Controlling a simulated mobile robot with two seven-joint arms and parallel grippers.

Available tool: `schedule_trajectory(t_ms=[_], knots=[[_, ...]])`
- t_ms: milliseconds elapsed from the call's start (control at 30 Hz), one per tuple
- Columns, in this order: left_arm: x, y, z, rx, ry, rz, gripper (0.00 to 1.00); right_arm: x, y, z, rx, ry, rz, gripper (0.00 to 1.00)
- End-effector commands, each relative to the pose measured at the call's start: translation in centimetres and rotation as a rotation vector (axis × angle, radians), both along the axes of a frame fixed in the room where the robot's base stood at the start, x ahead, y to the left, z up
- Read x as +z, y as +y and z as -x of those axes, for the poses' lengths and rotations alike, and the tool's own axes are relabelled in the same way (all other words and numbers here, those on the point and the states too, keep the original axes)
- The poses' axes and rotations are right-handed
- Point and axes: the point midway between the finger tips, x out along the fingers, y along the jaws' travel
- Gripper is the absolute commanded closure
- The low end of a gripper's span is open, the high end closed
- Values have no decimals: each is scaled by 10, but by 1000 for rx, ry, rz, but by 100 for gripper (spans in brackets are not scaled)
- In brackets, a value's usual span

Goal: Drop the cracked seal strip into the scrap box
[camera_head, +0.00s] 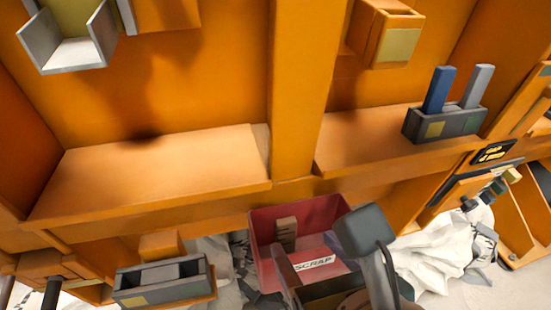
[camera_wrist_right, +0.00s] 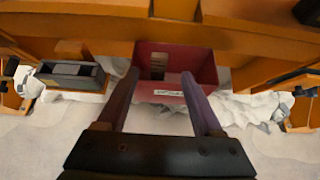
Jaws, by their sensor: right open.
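The red scrap box (camera_head: 262,240), labelled SCRAP on its front, stands below the orange ledge in the head view. It also shows in the right wrist view (camera_wrist_right: 205,72). A brown, notched piece (camera_head: 286,232), which looks like the seal strip, is inside the box near its back wall. It also shows in the right wrist view (camera_wrist_right: 158,74); I cannot make out a crack. My right gripper (camera_wrist_right: 160,80) is open and empty, in front of the box with its fingers apart. In the head view my own arm hides part of the box's right front. My left gripper is not in view.
A grey holder (camera_head: 165,290) sits at lower left, and another (camera_head: 445,124) with a blue and a grey piece stands on the right shelf. The left shelf (camera_head: 150,175) is bare. Crumpled white material (camera_head: 435,260) lies right of the box.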

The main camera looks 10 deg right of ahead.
Motion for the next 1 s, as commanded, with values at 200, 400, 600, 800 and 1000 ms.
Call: schedule_trajectory(t_ms=[200,400,600,800,1000], knots=[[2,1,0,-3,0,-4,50,6,0,9,1,-1,0,32],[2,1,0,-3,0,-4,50,63,8,-13,152,-262,150,32],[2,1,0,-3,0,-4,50,170,64,2,652,-846,792,32],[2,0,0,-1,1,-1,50,120,88,61,1381,-1007,1622,32],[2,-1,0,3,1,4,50,33,-10,104,2164,-584,2040,32]])
